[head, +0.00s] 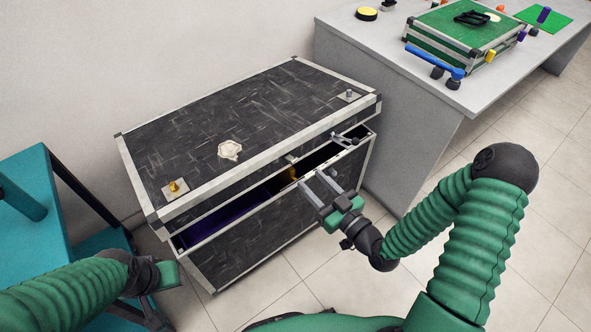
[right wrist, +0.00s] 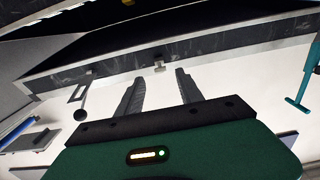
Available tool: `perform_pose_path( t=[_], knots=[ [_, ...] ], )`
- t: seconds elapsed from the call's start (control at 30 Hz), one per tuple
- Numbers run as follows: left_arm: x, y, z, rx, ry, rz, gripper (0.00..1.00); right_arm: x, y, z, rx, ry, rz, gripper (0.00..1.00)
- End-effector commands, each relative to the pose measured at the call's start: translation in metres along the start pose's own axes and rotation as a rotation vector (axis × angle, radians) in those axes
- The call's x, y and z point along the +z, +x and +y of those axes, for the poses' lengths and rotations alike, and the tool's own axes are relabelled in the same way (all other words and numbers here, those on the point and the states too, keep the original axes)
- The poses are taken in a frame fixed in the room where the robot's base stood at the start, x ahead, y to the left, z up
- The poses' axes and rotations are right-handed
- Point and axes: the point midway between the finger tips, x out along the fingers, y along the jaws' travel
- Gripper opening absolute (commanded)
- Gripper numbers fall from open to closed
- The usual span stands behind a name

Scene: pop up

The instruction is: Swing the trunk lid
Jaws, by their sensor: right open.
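The trunk (head: 255,242) is a black scuffed case with silver edging on the floor against the wall. Its lid (head: 270,115) is raised slightly, leaving a narrow gap along the front. Purple and yellow things show inside. My right gripper (head: 318,184) is open and empty at the front of the trunk, near the gap and right of centre. In the right wrist view, its two fingers (right wrist: 157,92) point at the trunk's front edge, with a small latch piece (right wrist: 159,65) between and beyond them. My left arm comes in at the lower left; its fingers are not clear.
A grey table (head: 400,75) stands right of the trunk, holding a green case (head: 465,30), a blue-handled tool (head: 434,60) and small items. A teal stand (head: 60,200) is at the left. Tiled floor (head: 300,290) is clear in front of the trunk.

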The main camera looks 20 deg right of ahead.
Motion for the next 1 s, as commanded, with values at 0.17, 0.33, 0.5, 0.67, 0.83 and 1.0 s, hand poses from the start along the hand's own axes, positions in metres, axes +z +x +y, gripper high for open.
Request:
perform_pose_path(
  t=[0.17, 0.33, 0.5, 0.67, 0.83, 1.0],
  knots=[
    [0.001, 0.008, 0.000, 0.000, 0.001, 0.003, 0.36, 0.000, 0.046, -0.001, -0.002, -0.003, 0.003, 0.44],
    [0.002, 0.014, 0.000, 0.000, 0.001, 0.002, 0.36, -0.001, 0.077, 0.000, -0.001, -0.001, 0.002, 0.44],
    [0.003, 0.015, 0.000, 0.000, 0.001, 0.002, 0.36, -0.003, 0.088, -0.001, -0.001, 0.001, 0.000, 0.44],
    [0.003, 0.014, 0.000, 0.000, 0.001, 0.002, 0.36, -0.003, 0.088, 0.000, 0.000, 0.001, 0.000, 0.44],
    [0.003, 0.014, 0.000, 0.000, 0.000, 0.002, 0.36, -0.003, 0.088, 0.000, 0.000, 0.001, 0.000, 0.28],
    [0.003, 0.014, 0.000, 0.000, 0.001, 0.002, 0.36, -0.002, 0.088, 0.000, 0.000, 0.000, -0.001, 0.06]
  ],
)
